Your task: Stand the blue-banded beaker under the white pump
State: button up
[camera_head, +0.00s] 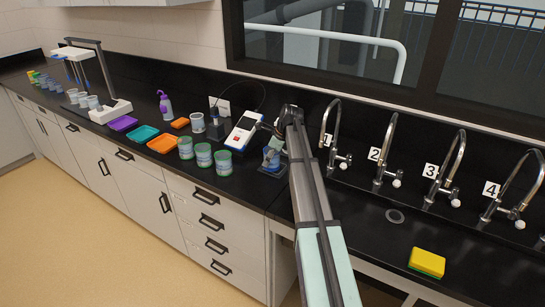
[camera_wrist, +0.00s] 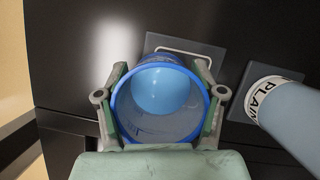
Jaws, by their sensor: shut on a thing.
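The blue-banded beaker (camera_wrist: 158,108) fills the middle of the wrist view, with its blue rim towards the camera and a pale blue round area inside. My gripper (camera_wrist: 160,100) is shut around it, one finger on each side. In the head view the beaker (camera_head: 271,157) shows low over the bench at the end of my arm, by a dark square pad. Whether its base touches is hidden. My gripper (camera_head: 279,142) is partly hidden there. I cannot tell for certain which thing is the white pump; a white boxy unit (camera_head: 244,131) stands just left of the beaker.
A pale blue cylinder with a lettered white band (camera_wrist: 280,105) is close right of the beaker. Several green-banded beakers (camera_head: 204,154) stand left of my gripper, near an orange tray (camera_head: 163,144). Numbered taps (camera_head: 380,155) and a yellow sponge (camera_head: 427,262) are to the right.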

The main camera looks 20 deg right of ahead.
jog(key=shift+w+d+r+p, duration=0.15)
jog(key=shift+w+d+p, duration=0.15)
jog(key=shift+w+d, duration=0.5)
jog(key=shift+s+d+f, duration=0.1)
jog(key=shift+d+f, duration=0.1)
jog(key=shift+d, duration=0.05)
jog(key=shift+f+p, duration=0.35)
jog(key=shift+f, duration=0.3)
jog(key=shift+f, duration=0.15)
jog(key=o, duration=1.4)
jog(key=shift+c, duration=0.2)
jog(key=b+v, duration=0.2)
jog(key=v, duration=1)
jog(key=shift+b, duration=0.35)
